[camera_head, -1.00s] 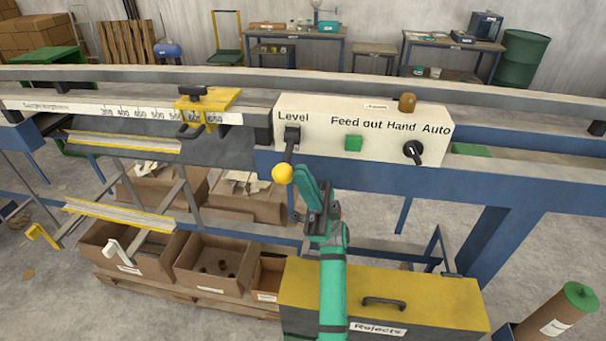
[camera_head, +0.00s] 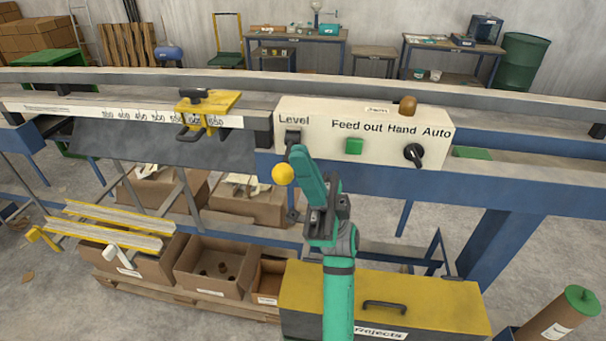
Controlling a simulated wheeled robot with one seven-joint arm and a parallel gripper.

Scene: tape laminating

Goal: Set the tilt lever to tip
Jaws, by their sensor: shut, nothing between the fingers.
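The tilt lever is a black arm with a yellow ball knob (camera_head: 283,174), hanging down from a slot under the word "Level" on the cream control panel (camera_head: 330,108). The knob points down, towards me. My gripper (camera_head: 299,152) is shut and empty. Its teal fingers reach up in front of the panel, just right of the knob, and cover part of the lever's arm. I cannot tell whether they touch it.
A green button (camera_head: 354,146) and a black rotary switch (camera_head: 413,153) sit to the right on the panel. Two yellow-edged strips (camera_head: 110,228) lie on the lower left rack. The yellow rejects box (camera_head: 440,295) stands below.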

